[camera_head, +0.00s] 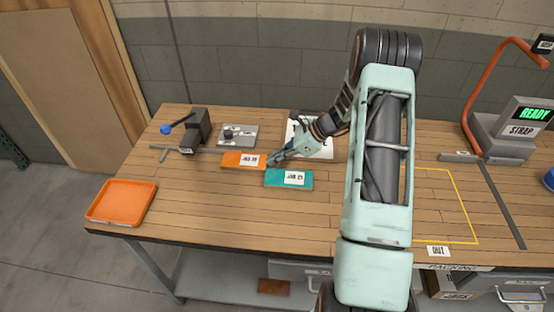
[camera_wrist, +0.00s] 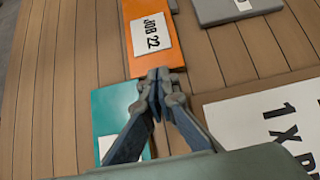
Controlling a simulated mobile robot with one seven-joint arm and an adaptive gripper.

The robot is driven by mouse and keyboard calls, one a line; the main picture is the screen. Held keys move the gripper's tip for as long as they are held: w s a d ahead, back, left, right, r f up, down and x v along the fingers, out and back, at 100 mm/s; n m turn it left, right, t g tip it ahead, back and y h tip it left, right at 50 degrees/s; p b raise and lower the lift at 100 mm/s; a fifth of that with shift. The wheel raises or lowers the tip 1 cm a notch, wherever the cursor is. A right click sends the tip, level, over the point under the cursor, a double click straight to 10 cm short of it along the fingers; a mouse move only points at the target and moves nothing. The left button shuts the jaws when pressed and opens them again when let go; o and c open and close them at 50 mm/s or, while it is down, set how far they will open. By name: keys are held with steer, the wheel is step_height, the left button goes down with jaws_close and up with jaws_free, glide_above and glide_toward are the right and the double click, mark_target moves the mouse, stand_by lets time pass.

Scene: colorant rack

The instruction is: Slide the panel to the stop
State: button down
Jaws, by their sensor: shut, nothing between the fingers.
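An orange panel (camera_head: 232,158) with a white label lies flat on the wooden bench in the head view. In the wrist view the orange panel (camera_wrist: 137,59) reads "JOB 22". A teal panel (camera_head: 277,183) with a white label lies just right and nearer; it also shows in the wrist view (camera_wrist: 112,101). My gripper (camera_head: 273,162) is shut and empty, low by the orange panel's right end. In the wrist view the closed fingertips (camera_wrist: 158,76) overlap that panel's near edge; I cannot tell whether they touch it. No stop is clearly identifiable.
A grey plate (camera_head: 247,130) and a dark block (camera_head: 195,127) stand behind the orange panel, with a thin grey bar (camera_head: 181,149) to its left. A printed white sheet (camera_head: 324,153) lies beyond my wrist. An orange tray (camera_head: 119,222) is at left.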

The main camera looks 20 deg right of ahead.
steer(key=w+a+b, duration=0.1)
steer(key=w+a, duration=0.1)
steer(key=a, duration=0.4)
steer(key=w+a+b, duration=0.1)
steer(key=w+a, duration=0.2)
steer(key=a, duration=0.3)
steer(key=w+a+b, duration=0.1)
steer(key=w+a, duration=0.1)
steer(key=a, duration=0.4)
steer(key=shift+w+a, duration=0.35)
steer(key=shift+a, duration=0.05)
